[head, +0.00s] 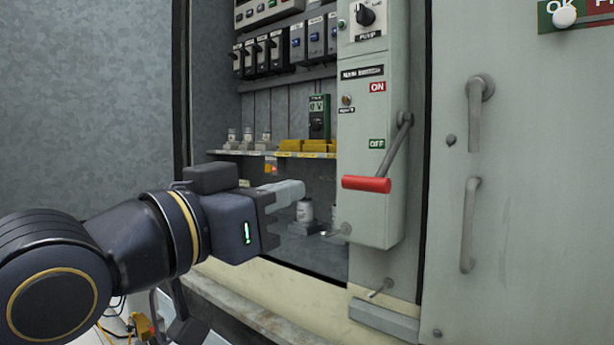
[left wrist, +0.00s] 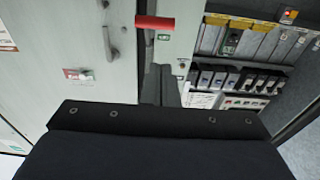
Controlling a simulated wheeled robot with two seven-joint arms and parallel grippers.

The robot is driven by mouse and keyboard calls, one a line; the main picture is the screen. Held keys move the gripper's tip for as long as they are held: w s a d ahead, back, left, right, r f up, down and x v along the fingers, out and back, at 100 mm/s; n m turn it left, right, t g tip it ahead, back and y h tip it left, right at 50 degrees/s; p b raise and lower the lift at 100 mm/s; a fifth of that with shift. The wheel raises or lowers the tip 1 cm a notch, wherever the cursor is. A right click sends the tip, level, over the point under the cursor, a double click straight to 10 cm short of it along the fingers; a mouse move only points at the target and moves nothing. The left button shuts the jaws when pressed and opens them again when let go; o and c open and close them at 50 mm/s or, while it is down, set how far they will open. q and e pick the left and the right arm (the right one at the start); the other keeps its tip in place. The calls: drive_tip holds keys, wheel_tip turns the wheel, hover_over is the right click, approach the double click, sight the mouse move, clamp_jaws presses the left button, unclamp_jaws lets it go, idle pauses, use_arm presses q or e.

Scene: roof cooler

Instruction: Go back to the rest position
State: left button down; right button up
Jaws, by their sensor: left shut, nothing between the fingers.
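My left arm comes in from the left in the head view. Its gripper (head: 296,188) is shut and empty, with the fingers pointing right into the open cabinet bay, in front of a small white cylindrical part (head: 305,210). The fingers also show dark in the left wrist view (left wrist: 161,88). A main switch lever with a red handle (head: 367,184) is tilted down, on the grey switch box to the right of the fingertips. The red handle also shows in the left wrist view (left wrist: 155,22). My right gripper is not in view.
A shelf (head: 225,153) with white fuses and yellow blocks lies behind the gripper, below a row of breakers (head: 262,53). A closed grey door (head: 520,200) with handles stands at the right. The cabinet's lower ledge (head: 285,300) runs below the arm.

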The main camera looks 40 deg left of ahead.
use_arm(q)
drive_tip(key=shift+s+f, duration=0.15)
drive_tip(key=shift+s, duration=0.5)
drive_tip(key=w+d+f+n+g, duration=0.15)
drive_tip(key=f+g, duration=0.25)
drive_tip(key=f, duration=0.9)
drive_tip(key=w+f+g, duration=0.3)
drive_tip(key=f+g, duration=0.1)
drive_tip(key=f, duration=1)
drive_tip(key=s+d+f+n+g+h, duration=0.1)
drive_tip(key=s+d+f+g, duration=0.2)
drive_tip(key=f, duration=0.7)
drive_tip(key=s+d+f+g+h, duration=0.1)
drive_tip(key=s+f+g, duration=0.3)
drive_tip(key=f, duration=0.5)
wheel_tip(320, 180, up, 32)
drive_tip(key=s+t+p, duration=0.1)
drive_tip(key=p, duration=3.1)
